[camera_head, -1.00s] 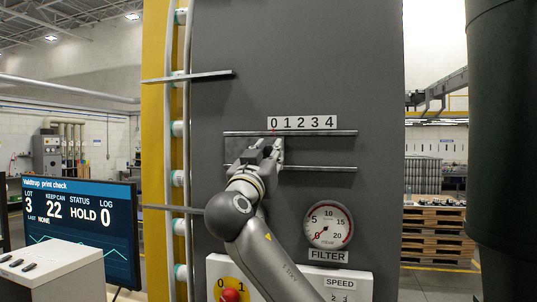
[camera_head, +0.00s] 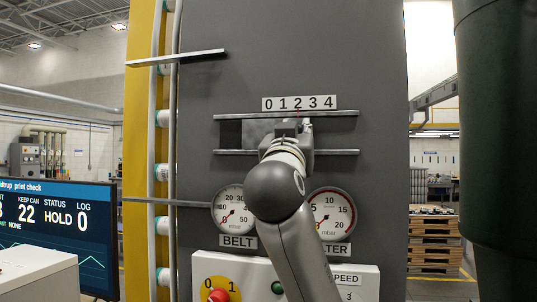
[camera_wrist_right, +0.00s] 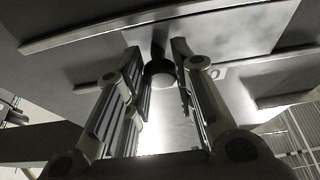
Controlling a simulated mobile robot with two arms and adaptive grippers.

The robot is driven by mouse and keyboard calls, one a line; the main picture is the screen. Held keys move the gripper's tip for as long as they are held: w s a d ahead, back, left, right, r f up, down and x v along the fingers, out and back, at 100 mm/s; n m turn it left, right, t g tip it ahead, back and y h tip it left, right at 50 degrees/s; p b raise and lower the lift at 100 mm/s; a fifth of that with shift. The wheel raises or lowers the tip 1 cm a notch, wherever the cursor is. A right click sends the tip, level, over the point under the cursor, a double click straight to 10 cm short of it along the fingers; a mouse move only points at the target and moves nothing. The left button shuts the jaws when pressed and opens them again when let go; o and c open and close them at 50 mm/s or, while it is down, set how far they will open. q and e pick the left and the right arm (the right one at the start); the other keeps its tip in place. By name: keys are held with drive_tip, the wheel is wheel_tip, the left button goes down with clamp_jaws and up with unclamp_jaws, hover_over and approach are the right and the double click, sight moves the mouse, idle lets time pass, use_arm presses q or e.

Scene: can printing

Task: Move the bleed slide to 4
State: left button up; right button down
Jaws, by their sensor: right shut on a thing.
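The bleed slide (camera_head: 258,130) is a grey plate between two horizontal rails on the dark panel. Its thin red pointer stands about under the 2 of the number strip (camera_head: 299,103), which reads 0 to 4. A dark opening (camera_head: 230,133) shows at the plate's left end. My right gripper (camera_head: 300,128) is at the plate's right part and hides some of it. In the right wrist view, the fingers (camera_wrist_right: 162,75) are shut around the slide's round dark knob (camera_wrist_right: 160,72). My left gripper is not in view.
Below the rails are the belt gauge (camera_head: 233,211) and the filter gauge (camera_head: 332,214), partly behind my arm. A red knob (camera_head: 219,296) sits on the lower white panel.

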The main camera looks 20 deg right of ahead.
drive_tip(key=s+d, duration=0.1)
drive_tip(key=d, duration=0.1)
drive_tip(key=s+d+b, duration=0.1)
drive_tip(key=s+d, duration=0.1)
drive_tip(key=d, duration=0.1)
drive_tip(key=shift+s+d, duration=0.3)
drive_tip(key=shift+s, duration=0.1)
drive_tip(key=shift+d, duration=0.1)
drive_tip(key=shift+w+a+r, duration=0.1)
drive_tip(key=shift+a, duration=0.15)
drive_tip(key=c, duration=1.3)
unclamp_jaws()
drive_tip(key=shift+d, duration=0.15)
drive_tip(key=shift+o, duration=0.6)
drive_tip(key=shift+s+d, duration=0.15)
drive_tip(key=shift+s, duration=0.05)
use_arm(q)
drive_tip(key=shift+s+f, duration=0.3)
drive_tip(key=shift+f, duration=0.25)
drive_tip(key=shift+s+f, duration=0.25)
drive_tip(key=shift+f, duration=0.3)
